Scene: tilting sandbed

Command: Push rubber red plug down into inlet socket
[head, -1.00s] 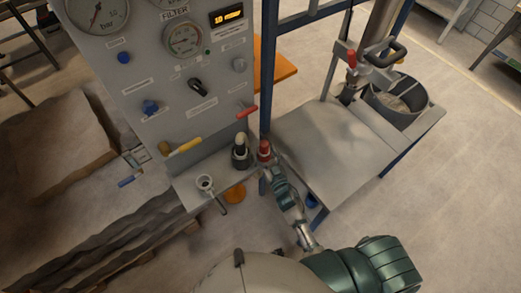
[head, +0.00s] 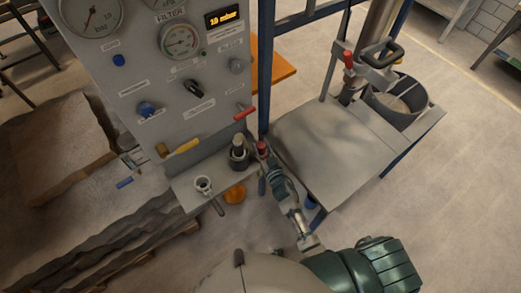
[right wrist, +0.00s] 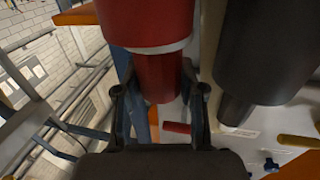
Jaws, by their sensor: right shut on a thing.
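The red plug (head: 262,148) is upright at the right end of the small grey shelf, just right of a dark upright fitting (head: 238,156). My right gripper (head: 266,162) is shut on the plug. In the right wrist view, the plug (right wrist: 157,75) is a thick red cylinder with a pale ring and a narrower red part between the two fingers (right wrist: 158,103). The dark fitting also shows there (right wrist: 268,50), beside the plug. I cannot make out the inlet socket's opening or whether the plug touches it. My left gripper is not in view.
The grey panel (head: 150,75) with gauges and knobs rises behind the shelf. A red lever (head: 244,113) and a yellow lever (head: 182,147) stick out above the shelf. A grey table (head: 325,150) lies to the right.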

